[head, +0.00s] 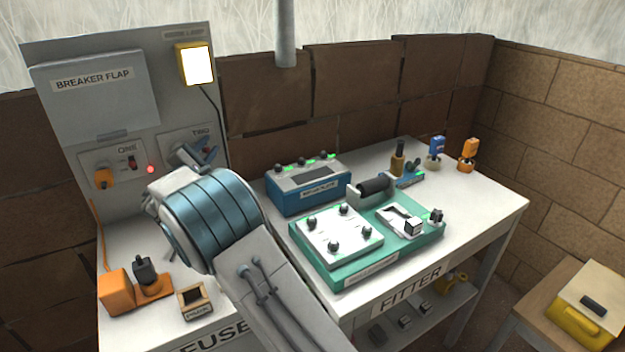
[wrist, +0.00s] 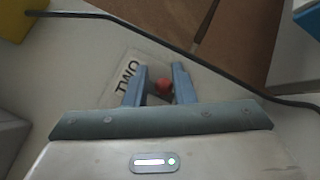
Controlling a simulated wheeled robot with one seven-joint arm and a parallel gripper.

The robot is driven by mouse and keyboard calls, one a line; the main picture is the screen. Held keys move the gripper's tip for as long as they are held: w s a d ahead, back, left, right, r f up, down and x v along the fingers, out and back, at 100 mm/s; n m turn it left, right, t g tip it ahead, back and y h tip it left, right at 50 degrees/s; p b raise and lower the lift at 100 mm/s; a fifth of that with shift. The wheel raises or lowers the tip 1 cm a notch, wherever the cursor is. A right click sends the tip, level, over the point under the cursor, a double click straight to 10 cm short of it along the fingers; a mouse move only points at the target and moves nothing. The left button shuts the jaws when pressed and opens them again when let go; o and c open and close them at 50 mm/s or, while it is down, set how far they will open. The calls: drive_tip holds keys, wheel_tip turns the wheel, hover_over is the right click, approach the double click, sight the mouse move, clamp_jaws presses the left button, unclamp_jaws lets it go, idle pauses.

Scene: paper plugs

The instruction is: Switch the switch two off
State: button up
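The plate labelled TWO (head: 196,133) is on the grey upright panel, largely hidden behind my gripper in the head view. In the wrist view its TWO label (wrist: 127,77) shows left of my fingers. Whether the switch is on or off cannot be told. My gripper (head: 207,152) is at this plate.
The lit work lamp (head: 196,64) is above, with a black cable (wrist: 235,85) running by the plate. The breaker flap (head: 97,95) and socket one (head: 112,165), with an orange plug, are to the left. A red light (head: 151,169) glows beside it. The blue box (head: 308,186) stands right.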

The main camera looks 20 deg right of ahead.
drive_tip(key=shift+w+r+n+g+y+p, duration=0.15)
drive_tip(key=shift+r+n+g+y+p, duration=0.45)
drive_tip(key=shift+p, duration=3.85)
drive_tip(key=b+v, duration=0.4)
drive_tip(key=v, duration=1)
drive_tip(key=s+d+r+m+g+h, duration=0.1)
drive_tip(key=s+d+m+g, duration=0.2)
drive_tip(key=d, duration=0.5)
drive_tip(key=s+d+m+g+h, duration=0.1)
drive_tip(key=s+d+m+g, duration=0.2)
drive_tip(key=d, duration=0.5)
drive_tip(key=s+d+m+g+y, duration=0.1)
drive_tip(key=s+d+m+g, duration=0.4)
drive_tip(key=s+d, duration=0.4)
drive_tip(key=shift+s+d+f+g+y+p, duration=0.3)
drive_tip(key=shift+d+f+g+y+p, duration=0.15)
drive_tip(key=shift+d+g, duration=0.4)
